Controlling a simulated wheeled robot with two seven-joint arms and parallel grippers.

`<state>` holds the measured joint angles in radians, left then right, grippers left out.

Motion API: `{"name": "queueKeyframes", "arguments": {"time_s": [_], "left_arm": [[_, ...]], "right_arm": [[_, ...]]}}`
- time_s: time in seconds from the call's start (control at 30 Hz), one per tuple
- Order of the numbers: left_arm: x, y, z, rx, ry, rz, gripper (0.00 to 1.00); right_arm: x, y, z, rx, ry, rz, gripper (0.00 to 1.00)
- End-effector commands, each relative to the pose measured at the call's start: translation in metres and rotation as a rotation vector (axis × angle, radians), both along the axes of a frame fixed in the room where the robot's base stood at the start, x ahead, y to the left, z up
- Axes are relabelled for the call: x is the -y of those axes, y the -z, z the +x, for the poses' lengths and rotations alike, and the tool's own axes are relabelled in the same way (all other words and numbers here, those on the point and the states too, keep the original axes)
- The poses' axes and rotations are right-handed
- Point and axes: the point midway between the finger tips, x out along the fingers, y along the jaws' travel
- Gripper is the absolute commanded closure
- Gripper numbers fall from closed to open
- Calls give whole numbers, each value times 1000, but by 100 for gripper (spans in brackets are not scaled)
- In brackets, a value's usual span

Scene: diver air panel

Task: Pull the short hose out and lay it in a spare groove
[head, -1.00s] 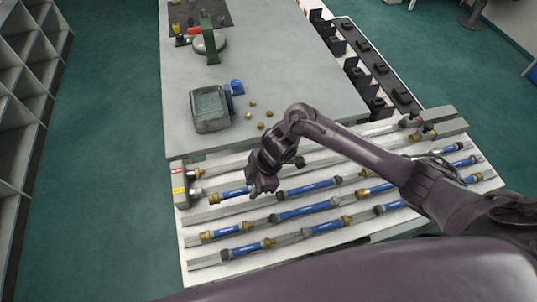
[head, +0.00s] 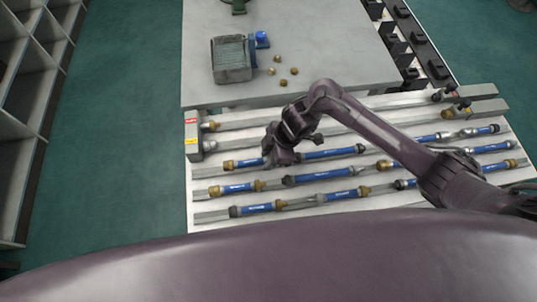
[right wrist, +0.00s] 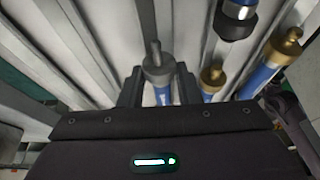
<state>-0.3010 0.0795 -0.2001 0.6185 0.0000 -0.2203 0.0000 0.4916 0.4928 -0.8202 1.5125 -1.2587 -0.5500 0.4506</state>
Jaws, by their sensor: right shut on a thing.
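My right gripper (head: 280,158) is over the upper part of the white hose rack (head: 203,222). In the right wrist view its fingers (right wrist: 159,88) are shut on a short blue hose (right wrist: 161,94) with a grey metal end. In the head view a blue hose with a brass left end (head: 246,163) runs up to the gripper, which hides its right end. I cannot tell if the held hose is clear of its groove. A bare groove strip (head: 240,117) lies along the rack's upper side. My left gripper is not in view.
Several other blue hoses, such as one in the front row (head: 258,209), lie close by. Behind are a grey table (head: 330,60), a grey box (head: 231,60) and small brass fittings (head: 283,83).

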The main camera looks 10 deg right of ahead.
Motion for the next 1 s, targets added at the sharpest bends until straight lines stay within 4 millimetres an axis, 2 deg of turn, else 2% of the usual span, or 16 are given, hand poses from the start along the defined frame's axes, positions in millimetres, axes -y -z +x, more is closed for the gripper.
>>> {"name": "queueKeyframes", "arguments": {"time_s": [0.1,0.4,0.43,0.6,0.87,1.0], "left_arm": [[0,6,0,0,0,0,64],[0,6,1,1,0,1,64],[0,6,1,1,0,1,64],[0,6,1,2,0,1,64],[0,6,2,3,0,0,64],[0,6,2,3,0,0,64]], "right_arm": [[-1,7,0,1,0,2,100],[-1,8,0,1,-1,2,100],[-1,8,0,1,-1,2,68],[-1,8,0,1,-1,2,46],[0,9,0,-1,0,-1,44],[4,0,1,4,-1,0,44]]}}
